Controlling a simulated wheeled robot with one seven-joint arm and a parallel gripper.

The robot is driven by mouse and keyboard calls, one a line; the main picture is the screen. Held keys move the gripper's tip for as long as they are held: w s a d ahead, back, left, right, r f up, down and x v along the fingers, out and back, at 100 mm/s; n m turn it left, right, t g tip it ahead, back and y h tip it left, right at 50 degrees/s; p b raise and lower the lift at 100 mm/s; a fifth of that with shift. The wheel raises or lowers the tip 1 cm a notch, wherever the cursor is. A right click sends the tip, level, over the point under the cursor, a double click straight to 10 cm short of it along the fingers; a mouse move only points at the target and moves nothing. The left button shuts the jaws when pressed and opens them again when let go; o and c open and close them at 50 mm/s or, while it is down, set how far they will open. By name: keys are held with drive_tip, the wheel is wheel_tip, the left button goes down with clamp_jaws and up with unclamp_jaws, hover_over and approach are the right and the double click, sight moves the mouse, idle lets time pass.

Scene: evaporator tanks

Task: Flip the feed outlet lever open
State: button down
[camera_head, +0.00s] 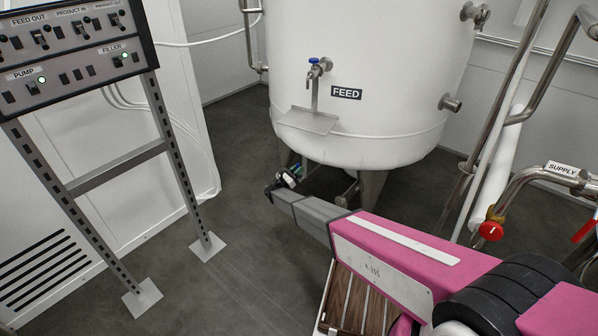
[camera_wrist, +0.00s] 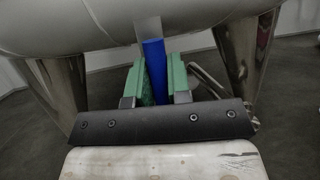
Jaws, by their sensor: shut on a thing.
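The white tank labelled FEED (camera_head: 365,50) stands on metal legs, and its rounded underside also shows in the wrist view (camera_wrist: 90,25). Beneath it, in the wrist view, a blue lever (camera_wrist: 154,62) hangs down from a pale metal strip. My gripper (camera_wrist: 162,78) has one green finger on each side of the blue lever and is shut on it. In the head view my gripper (camera_head: 288,179) is small and low under the tank's front left edge. The lever cannot be made out clearly there. The valve body is mostly hidden.
Tank legs (camera_wrist: 65,90) and (camera_wrist: 245,55) flank my gripper. A thin metal pipe (camera_wrist: 208,85) runs close at its right. A tap with a blue handle (camera_head: 314,62) sits on the tank front. A control panel (camera_head: 75,45) stands on a frame at left. Supply pipes (camera_head: 530,180) stand at right.

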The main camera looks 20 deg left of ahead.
drive_tip(key=shift+a, duration=0.15)
drive_tip(key=c, duration=1.1)
unclamp_jaws()
drive_tip(key=v, duration=1.1)
